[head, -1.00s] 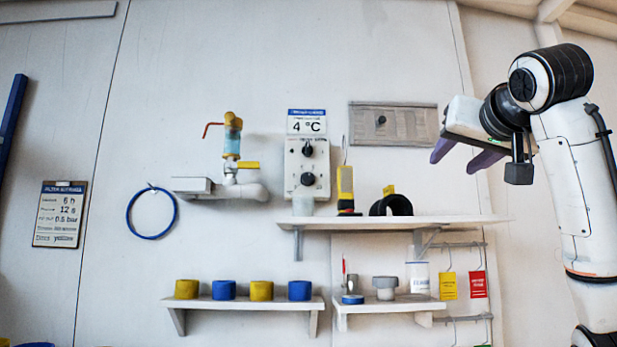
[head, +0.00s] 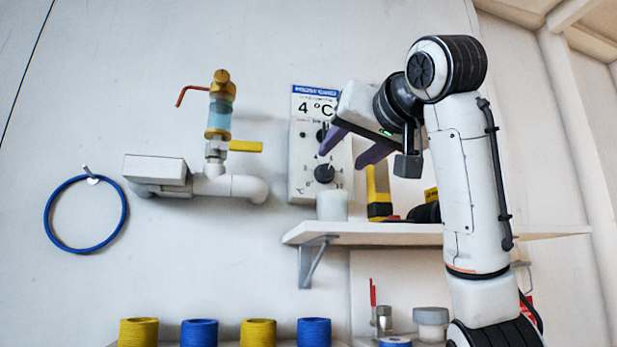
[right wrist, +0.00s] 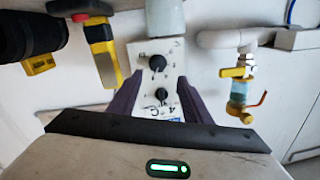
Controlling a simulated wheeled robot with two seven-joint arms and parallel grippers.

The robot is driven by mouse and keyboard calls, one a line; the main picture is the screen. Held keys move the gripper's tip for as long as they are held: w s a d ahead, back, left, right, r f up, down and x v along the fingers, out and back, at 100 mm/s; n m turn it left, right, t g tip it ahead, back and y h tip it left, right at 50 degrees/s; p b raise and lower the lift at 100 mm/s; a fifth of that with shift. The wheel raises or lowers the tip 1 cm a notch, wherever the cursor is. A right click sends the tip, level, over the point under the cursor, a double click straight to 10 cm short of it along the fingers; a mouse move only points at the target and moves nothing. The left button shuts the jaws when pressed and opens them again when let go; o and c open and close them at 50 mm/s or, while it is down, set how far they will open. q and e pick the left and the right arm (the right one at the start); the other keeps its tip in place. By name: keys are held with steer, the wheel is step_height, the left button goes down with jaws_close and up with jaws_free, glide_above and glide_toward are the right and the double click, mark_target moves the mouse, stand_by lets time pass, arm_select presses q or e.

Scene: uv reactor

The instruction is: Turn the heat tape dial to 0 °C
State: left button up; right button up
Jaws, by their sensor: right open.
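The lower dial (head: 325,173) shows clearly; the upper dial (head: 321,135) is partly covered by my right gripper. I cannot read which one is the heat tape dial. My right gripper (head: 341,158) is open and empty in front of the box. In the right wrist view, upside down, the lower dial (right wrist: 157,63) and upper dial (right wrist: 162,95) lie between the purple fingers, apparently untouched. My left gripper is not in view.
A shelf (head: 400,236) below the box holds a white cup (head: 332,206), a yellow-black tool (head: 378,195) and a black ring-shaped item. Left of the box is a pipe with a yellow-handled valve (head: 243,146). A blue hoop (head: 46,222) hangs farther left.

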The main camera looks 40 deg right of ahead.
mark_target(328, 169)
steer(key=x, duration=0.2)
steer(key=p+x, duration=0.1)
steer(key=x, duration=0.2)
steer(key=p+x, duration=0.1)
steer(key=x, duration=0.2)
steer(key=shift+d, duration=0.3)
steer(key=shift+w+d, duration=0.1)
steer(key=shift+w, duration=0.2)
steer(key=c, duration=1)
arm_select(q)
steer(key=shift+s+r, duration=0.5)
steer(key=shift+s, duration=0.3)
arm_select(e)
steer(key=shift+c, duration=0.2)
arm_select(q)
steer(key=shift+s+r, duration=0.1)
arm_select(e)
steer(key=shift+r, duration=0.1)
